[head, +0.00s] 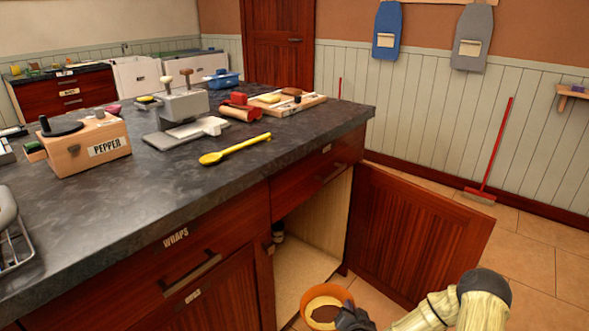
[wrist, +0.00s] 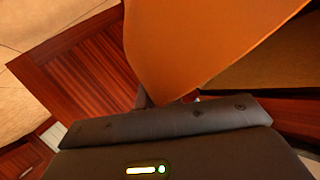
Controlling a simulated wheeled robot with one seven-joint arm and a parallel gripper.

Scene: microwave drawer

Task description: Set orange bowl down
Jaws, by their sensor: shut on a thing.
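The orange bowl (head: 326,304) is low in the head view, in front of the open cupboard, with something pale and a brown patch inside it. My gripper (head: 352,318) is shut on the bowl at its right side. In the wrist view the bowl (wrist: 205,40) fills the upper middle as a large orange surface, close to my dark gripper (wrist: 168,102). The fingertips are mostly hidden there. I cannot tell whether the bowl touches anything below it.
The cupboard (head: 305,262) under the dark counter (head: 225,165) stands open, with a small dark item at its back left. Its red-brown door (head: 415,235) swings out to the right, close to my arm. The counter holds a yellow spoon (head: 235,149) and a pepper box (head: 88,147).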

